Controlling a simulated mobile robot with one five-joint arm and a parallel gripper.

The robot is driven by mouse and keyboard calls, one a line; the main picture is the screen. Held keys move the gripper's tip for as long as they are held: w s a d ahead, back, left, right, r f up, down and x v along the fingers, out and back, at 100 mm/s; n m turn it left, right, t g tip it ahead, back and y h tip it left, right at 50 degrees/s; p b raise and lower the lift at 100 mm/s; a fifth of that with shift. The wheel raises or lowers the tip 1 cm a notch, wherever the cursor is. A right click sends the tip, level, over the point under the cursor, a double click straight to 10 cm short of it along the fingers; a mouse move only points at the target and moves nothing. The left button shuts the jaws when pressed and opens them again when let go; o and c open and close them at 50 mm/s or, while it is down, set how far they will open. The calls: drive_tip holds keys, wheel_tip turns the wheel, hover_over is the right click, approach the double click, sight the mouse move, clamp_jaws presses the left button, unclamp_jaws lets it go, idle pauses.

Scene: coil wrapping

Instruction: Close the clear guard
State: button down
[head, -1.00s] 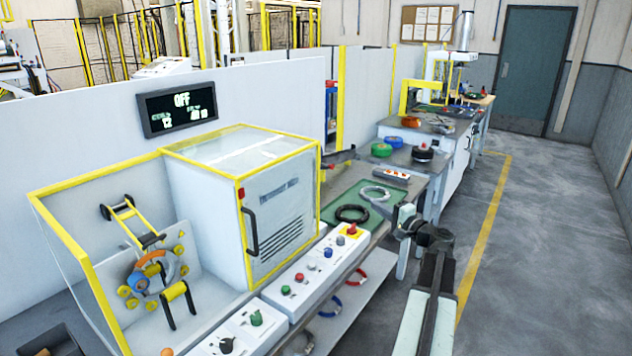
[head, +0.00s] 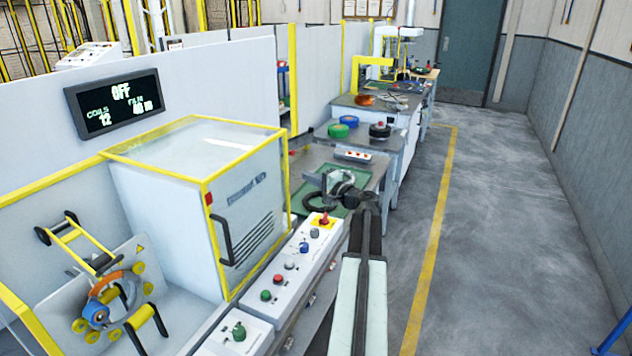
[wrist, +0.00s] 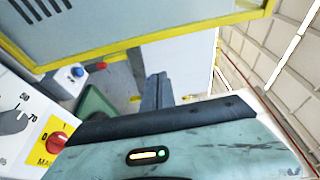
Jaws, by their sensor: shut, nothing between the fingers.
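The yellow-edged hood (head: 205,140) with a clear top stands beside the coil-wrapping ring (head: 108,300). Its grey front has slots and a black upright handle (head: 224,240). Another yellow-edged clear panel (head: 18,318) is at the left, partly cut off; I cannot tell which part is the movable guard. An orange coil sits at the ring, which is exposed. My gripper (head: 335,184) is shut and empty, right of the hood and apart from the handle. In the wrist view, my gripper (wrist: 158,92) is below the slotted grey panel (wrist: 110,22) and its yellow edge.
The control box (head: 292,265) with several knobs and a red-and-yellow switch (head: 323,221) runs along the front. A green mat (head: 312,192) with dark and grey coils lies beyond. A display (head: 118,102) reads OFF. Open floor (head: 500,230) lies to the right.

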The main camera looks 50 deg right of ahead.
drive_tip(key=shift+w+a, duration=0.75)
drive_tip(key=shift+a, duration=0.15)
drive_tip(key=shift+w+a, duration=0.7)
drive_tip(key=shift+a, duration=0.2)
